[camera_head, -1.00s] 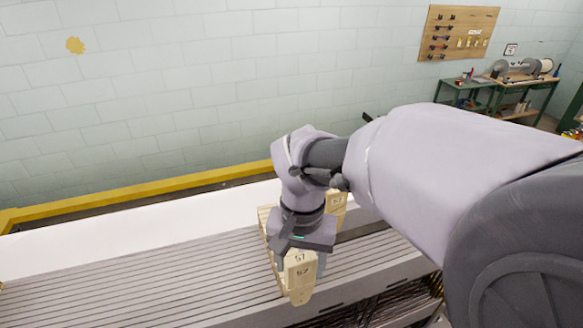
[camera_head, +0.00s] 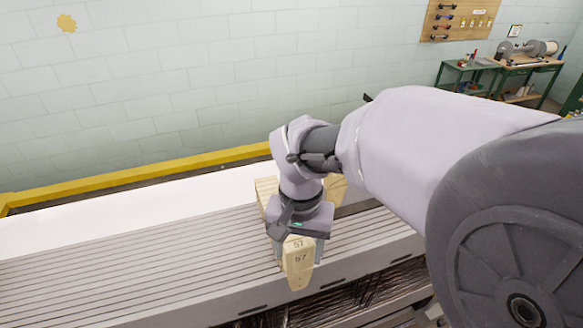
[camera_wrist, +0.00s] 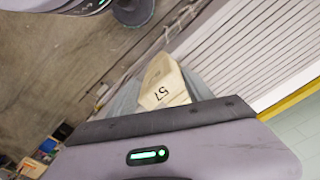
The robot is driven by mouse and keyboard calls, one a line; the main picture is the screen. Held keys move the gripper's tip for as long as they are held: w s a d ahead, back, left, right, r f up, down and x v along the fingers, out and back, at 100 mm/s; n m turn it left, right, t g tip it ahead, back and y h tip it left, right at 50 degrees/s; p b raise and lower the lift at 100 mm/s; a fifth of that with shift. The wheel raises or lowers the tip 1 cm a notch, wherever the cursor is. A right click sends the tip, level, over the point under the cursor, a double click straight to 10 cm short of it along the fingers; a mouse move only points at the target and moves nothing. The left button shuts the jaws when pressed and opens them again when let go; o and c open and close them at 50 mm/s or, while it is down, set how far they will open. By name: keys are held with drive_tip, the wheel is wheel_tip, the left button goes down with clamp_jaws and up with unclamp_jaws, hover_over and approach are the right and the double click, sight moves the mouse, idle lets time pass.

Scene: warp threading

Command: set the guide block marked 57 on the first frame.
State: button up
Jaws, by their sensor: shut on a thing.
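The guide block marked 57 (camera_head: 299,262) is pale, wood-coloured and tapered toward its near end. My gripper (camera_head: 300,246) is shut on it, one finger on each side, and hides its far part. In the wrist view the block's 57 face (camera_wrist: 163,88) shows between the fingers (camera_wrist: 160,98). The block is over the near part of the grey grooved bed (camera_head: 150,270); I cannot tell whether it touches the bed. Which part is the first frame is not clear.
Other pale blocks stand just behind my gripper, one at left (camera_head: 265,190) and one at right (camera_head: 336,187). A white surface (camera_head: 120,215) and a yellow rail (camera_head: 130,176) run behind the bed. Dark strands (camera_head: 350,297) show below its front edge. The bed at left is clear.

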drive_tip(key=shift+f+b, duration=0.45)
drive_tip(key=shift+f, duration=0.15)
idle(0.3)
drive_tip(key=o, duration=1.2)
drive_tip(key=shift+r, duration=0.15)
